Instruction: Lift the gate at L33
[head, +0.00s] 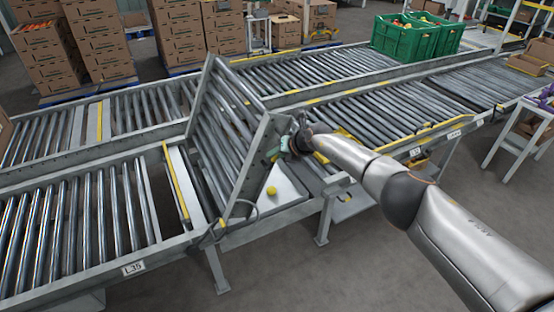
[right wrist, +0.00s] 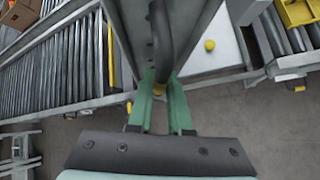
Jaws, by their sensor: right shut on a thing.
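The gate (head: 225,120) is a hinged section of grey rollers in a metal frame. It stands tilted steeply up from the conveyor line, with its lower edge at the left of the gap. My right gripper (head: 281,147) is at the gate's right side, partly hidden by my wrist. In the right wrist view its green fingers (right wrist: 160,85) are shut on a dark curved handle (right wrist: 161,40) on the gate frame. My left gripper is not in view.
Under the gate is a pale plate with a yellow knob (head: 271,191). A roller conveyor (head: 75,238) labelled what looks like L35 lies left; more rollers continue right. Green crates (head: 405,38) stand on the far line. Stacked cartons (head: 100,45) are behind. Floor in front is clear.

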